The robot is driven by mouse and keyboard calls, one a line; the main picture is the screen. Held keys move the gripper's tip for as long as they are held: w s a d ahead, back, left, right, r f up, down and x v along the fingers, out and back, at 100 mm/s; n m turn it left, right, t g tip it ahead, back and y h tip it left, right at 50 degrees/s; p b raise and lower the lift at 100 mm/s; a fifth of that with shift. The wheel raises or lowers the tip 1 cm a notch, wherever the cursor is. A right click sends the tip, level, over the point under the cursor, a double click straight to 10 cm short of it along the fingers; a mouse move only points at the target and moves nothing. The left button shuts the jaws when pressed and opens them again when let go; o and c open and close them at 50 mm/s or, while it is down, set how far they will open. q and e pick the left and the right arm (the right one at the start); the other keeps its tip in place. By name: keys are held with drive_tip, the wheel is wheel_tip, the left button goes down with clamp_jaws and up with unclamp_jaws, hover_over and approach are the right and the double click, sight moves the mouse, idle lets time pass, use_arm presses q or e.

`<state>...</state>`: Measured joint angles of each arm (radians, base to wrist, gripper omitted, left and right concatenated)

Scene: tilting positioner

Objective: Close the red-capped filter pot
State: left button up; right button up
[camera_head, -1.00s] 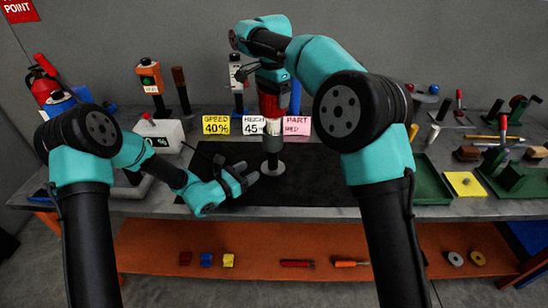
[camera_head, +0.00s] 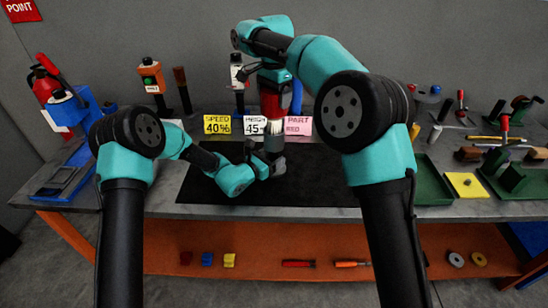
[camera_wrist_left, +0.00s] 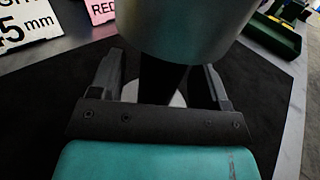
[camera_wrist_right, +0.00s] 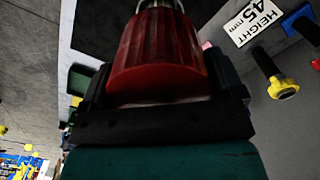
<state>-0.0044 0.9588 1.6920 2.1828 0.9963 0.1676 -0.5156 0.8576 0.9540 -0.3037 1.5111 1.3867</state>
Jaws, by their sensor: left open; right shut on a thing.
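The red cap (camera_head: 271,99) is above the dark mat, in front of the wall. My right gripper (camera_head: 268,78) reaches down from above and is shut on this ribbed red cap, which fills the right wrist view (camera_wrist_right: 160,55). A silver cylindrical body (camera_head: 274,136) is directly below the cap; its lower part shows large in the left wrist view (camera_wrist_left: 185,28). My left gripper (camera_head: 268,162) is open, low over the mat, just under the silver body. Its fingers stand either side of a dark gap below the body; contact is not clear. The lower support is mostly hidden by this gripper.
Speed (camera_head: 217,124), height (camera_head: 255,125) and part (camera_head: 298,125) cards stand behind the mat (camera_head: 320,185). An orange button box (camera_head: 150,77) is at the back left. A green tray (camera_head: 430,180) and yellow pad (camera_head: 466,185) are at the right. The mat's right side is clear.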

use_arm(q)
drive_tip(key=shift+w+d, duration=0.3)
clamp_jaws()
idle(0.6)
